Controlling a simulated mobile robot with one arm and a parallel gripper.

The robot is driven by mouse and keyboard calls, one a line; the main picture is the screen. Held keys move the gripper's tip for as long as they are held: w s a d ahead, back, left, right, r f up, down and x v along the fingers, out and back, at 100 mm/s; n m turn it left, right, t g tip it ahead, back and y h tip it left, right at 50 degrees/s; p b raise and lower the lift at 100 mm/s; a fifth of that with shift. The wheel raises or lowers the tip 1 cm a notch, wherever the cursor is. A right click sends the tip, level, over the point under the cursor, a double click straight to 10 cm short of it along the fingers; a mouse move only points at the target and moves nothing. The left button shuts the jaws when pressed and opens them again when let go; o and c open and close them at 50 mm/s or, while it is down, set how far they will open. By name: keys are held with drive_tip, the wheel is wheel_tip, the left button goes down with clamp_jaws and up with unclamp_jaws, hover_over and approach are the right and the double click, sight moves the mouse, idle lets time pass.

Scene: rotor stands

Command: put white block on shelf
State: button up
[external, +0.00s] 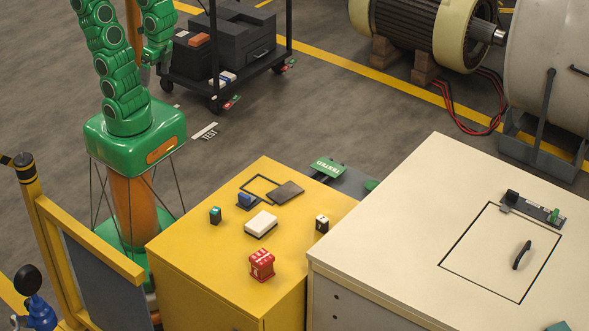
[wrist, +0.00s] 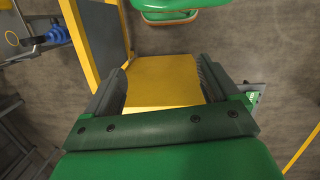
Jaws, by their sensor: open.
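On the yellow cabinet top (external: 190,249) lie a wide, flat white block (external: 261,223) with a dark base and a small white-topped dark block (external: 322,223) near the right edge. I cannot tell which one the task names. In the wrist view my gripper (wrist: 163,78) is open and empty, its two dark fingers apart with a yellow surface between them; no white block shows there. In the external view my green arm rises at the upper left, away from the blocks, and its fingers are not clear. I cannot identify the shelf for sure.
A red block (external: 262,264), a green block (external: 215,215), a blue block (external: 245,199) and a dark plate (external: 287,191) share the yellow top. A cream cabinet (external: 400,210) stands close on the right. A black cart (external: 230,45) is behind. A yellow rail (external: 90,238) stands left.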

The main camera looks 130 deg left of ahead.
drive_tip(key=w+d+r+n+h, duration=0.1)
drive_tip(key=w+d+n+h, duration=0.25)
drive_tip(key=w, duration=0.85)
drive_tip(key=w+d+r+n+h, duration=0.1)
drive_tip(key=w+d+n+h, duration=0.3)
drive_tip(key=w, duration=0.8)
drive_tip(key=w+a+f+n+t+h, duration=0.1)
drive_tip(key=w+a+n+h, duration=0.15)
drive_tip(key=w, duration=0.55)
drive_tip(key=w+a+f+n+h, duration=0.1)
drive_tip(key=w+n, duration=0.3)
drive_tip(key=w, duration=0.4)
drive_tip(key=w+a+f+n+t+h, duration=0.1)
drive_tip(key=w+a+n+h, duration=0.15)
drive_tip(key=w, duration=0.55)
approach(260, 221)
drive_tip(key=d, duration=0.1)
drive_tip(key=d+f, duration=0.1)
drive_tip(key=d, duration=0.1)
drive_tip(key=shift+d+n+y, duration=0.2)
drive_tip(key=shift+n+y, duration=0.05)
drive_tip(key=shift+y, duration=0.1)
drive_tip(key=shift+x, duration=3.95)
drive_tip(key=shift+w+r, duration=0.1)
drive_tip(key=c, duration=1.2)
